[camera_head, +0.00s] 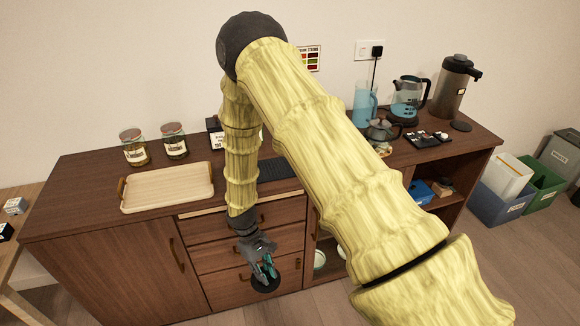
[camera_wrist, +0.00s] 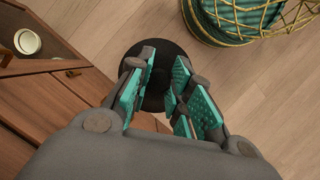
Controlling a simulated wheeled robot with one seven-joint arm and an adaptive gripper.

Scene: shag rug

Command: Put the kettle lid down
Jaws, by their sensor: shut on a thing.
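My gripper (camera_head: 264,268) hangs low in front of the cabinet drawers, below counter height. It is shut on a round black disc, the kettle lid (camera_head: 265,286). The wrist view shows the dark lid (camera_wrist: 163,55) between the teal finger pads of my gripper (camera_wrist: 158,90), with the floor beyond it. The fingers hide part of the lid. A glass kettle (camera_head: 408,98) with a dark handle stands at the right of the wooden counter (camera_head: 85,205).
A wooden tray (camera_head: 168,188) and two labelled jars (camera_head: 134,150) are on the counter's left. A dark pot (camera_head: 382,131), a blue pitcher (camera_head: 364,106), a flask (camera_head: 456,85) and a flat black disc (camera_head: 461,126) crowd its right. A teal basket (camera_wrist: 240,22) with yellow wire stands on the floor.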

